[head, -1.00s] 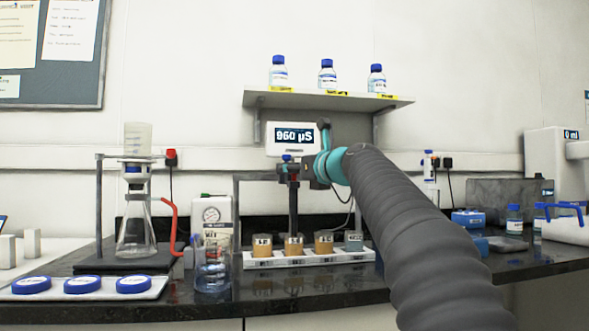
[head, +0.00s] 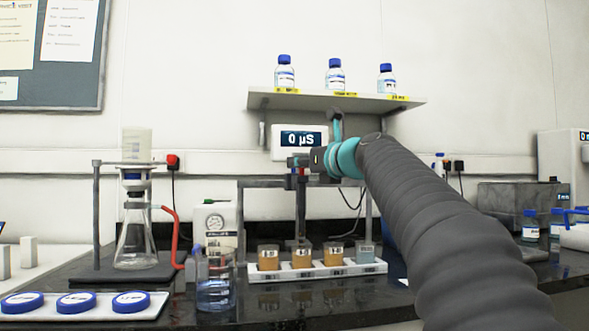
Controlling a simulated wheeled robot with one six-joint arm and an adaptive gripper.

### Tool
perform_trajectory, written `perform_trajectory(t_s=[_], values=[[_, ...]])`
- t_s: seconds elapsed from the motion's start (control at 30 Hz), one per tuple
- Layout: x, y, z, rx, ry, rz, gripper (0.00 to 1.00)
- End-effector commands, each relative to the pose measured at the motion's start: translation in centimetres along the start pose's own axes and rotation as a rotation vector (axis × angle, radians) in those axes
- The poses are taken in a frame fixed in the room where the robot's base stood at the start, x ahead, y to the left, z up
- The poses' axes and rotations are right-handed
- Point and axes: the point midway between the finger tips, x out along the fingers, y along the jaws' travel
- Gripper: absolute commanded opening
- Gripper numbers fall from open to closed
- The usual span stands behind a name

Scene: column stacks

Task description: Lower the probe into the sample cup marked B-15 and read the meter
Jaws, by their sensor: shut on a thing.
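Four sample cups stand in a white rack (head: 318,271): a left cup (head: 268,260), a second cup (head: 302,258) and a third cup (head: 333,258) with amber liquid, and a greyish cup (head: 365,256) at the right. Their labels are too small to read, so I cannot tell which is B-15. My gripper (head: 299,164) is shut on the top of the dark upright probe (head: 301,207), partly hidden by my arm. The probe is in line with the second cup; its tip is unclear. The meter (head: 301,140) behind reads 0 µS.
A shelf (head: 335,102) with several blue-capped bottles hangs above. A glass beaker (head: 215,285) stands left of the rack, near a flask on a stand (head: 134,235). A tray with blue lids (head: 150,309) lies front left.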

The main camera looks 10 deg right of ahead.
Motion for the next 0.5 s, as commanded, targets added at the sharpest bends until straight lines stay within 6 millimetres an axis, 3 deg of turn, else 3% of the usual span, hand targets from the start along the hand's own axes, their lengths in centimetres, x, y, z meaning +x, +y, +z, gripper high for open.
perform_trajectory(t_s=[0.03, 0.2, 0.5], values=[[-0.5, 0.1, 1.3, 0.0, -0.001, -0.003, 0.0], [-0.5, 0.6, 2.7, 0.001, 0.0, 0.004, 0.0], [-0.2, 1.2, 3.5, 0.001, -0.002, 0.015, 0.0]])
